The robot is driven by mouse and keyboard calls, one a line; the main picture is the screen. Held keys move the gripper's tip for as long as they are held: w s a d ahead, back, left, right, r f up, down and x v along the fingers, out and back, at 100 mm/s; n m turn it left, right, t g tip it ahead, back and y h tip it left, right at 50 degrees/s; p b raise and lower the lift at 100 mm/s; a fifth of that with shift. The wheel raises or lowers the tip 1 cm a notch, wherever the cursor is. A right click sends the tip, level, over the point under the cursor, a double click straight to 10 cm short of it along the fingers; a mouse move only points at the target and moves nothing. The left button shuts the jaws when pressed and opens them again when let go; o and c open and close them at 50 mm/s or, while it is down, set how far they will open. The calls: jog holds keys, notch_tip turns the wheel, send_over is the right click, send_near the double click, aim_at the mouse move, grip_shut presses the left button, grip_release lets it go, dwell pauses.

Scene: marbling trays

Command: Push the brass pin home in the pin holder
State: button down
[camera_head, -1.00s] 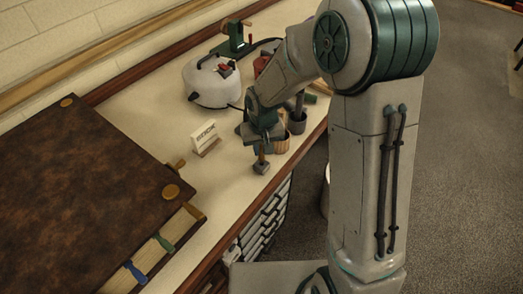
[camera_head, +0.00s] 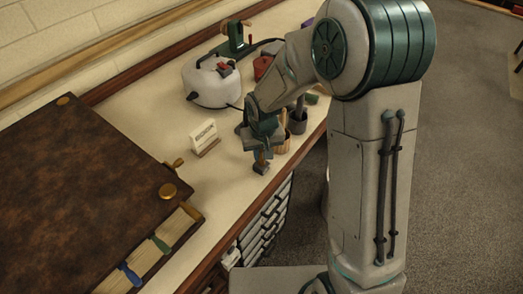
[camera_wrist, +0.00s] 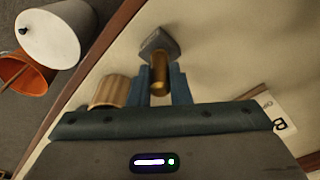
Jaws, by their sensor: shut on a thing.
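The brass pin (camera_wrist: 159,72) stands between my gripper's teal fingers in the wrist view, with its round end toward the camera. The pin holder (camera_wrist: 157,42) is a small grey block on the bench, just beyond the pin. In the head view the pin holder (camera_head: 261,168) sits near the bench's front edge, with my gripper (camera_head: 262,158) pointing down right above it. My gripper (camera_wrist: 160,92) is shut on the pin. The pin's lower end meets the holder, but how deep it sits is hidden.
A wooden cup (camera_head: 283,143) and a dark cup (camera_head: 298,124) stand close to my gripper's right. A small sign (camera_head: 204,138) stands to its left, with a white rounded appliance (camera_head: 211,82) behind. A large brown book (camera_head: 85,190) fills the bench's left.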

jog(key=shift+f, duration=0.1)
jog(key=c, duration=1.3)
grip_release()
jog(key=shift+o, duration=0.2)
notch_tip(320, 180, up, 14)
jog(key=s, duration=0.1)
jog(key=shift+s+d, duration=0.15)
jog(key=shift+s, duration=0.15)
jog(key=shift+d+f, duration=0.1)
jog(key=s+d+r+m+t, duration=0.1)
jog(key=s+d+r+m, duration=0.1)
jog(key=s+d, duration=1.1)
jog(key=s, duration=0.4)
jog(key=shift+d+r+m, duration=0.15)
jog(key=shift+r+m, duration=0.15)
jog(key=shift+r, duration=0.1)
